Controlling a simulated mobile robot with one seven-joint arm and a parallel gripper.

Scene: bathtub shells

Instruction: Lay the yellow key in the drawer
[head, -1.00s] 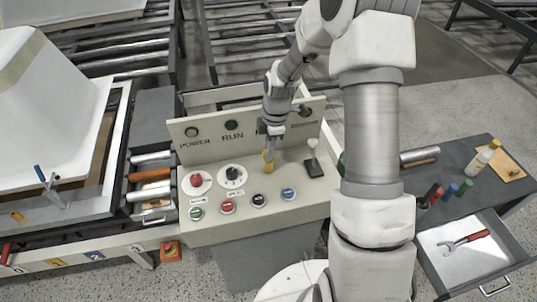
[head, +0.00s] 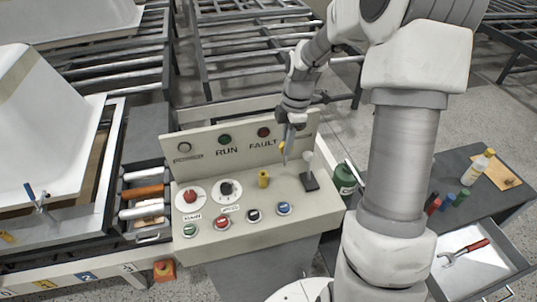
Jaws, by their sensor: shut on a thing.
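My gripper (head: 286,153) is shut on the yellow key (head: 282,148), of which only a small piece shows beside the fingers. It holds the key above the control console, in front of its upright back panel. A yellow key socket (head: 263,180) stands on the console top, below and left of my gripper, apart from it. The drawer (head: 457,237) is pulled open at the lower right, under the dark bench. A wrench with a red handle lies in it.
The console (head: 240,202) carries several buttons, two dials and a lever (head: 308,172) close to the right of my gripper. A green bottle (head: 345,180) stands between console and bench. My arm hides part of the space between.

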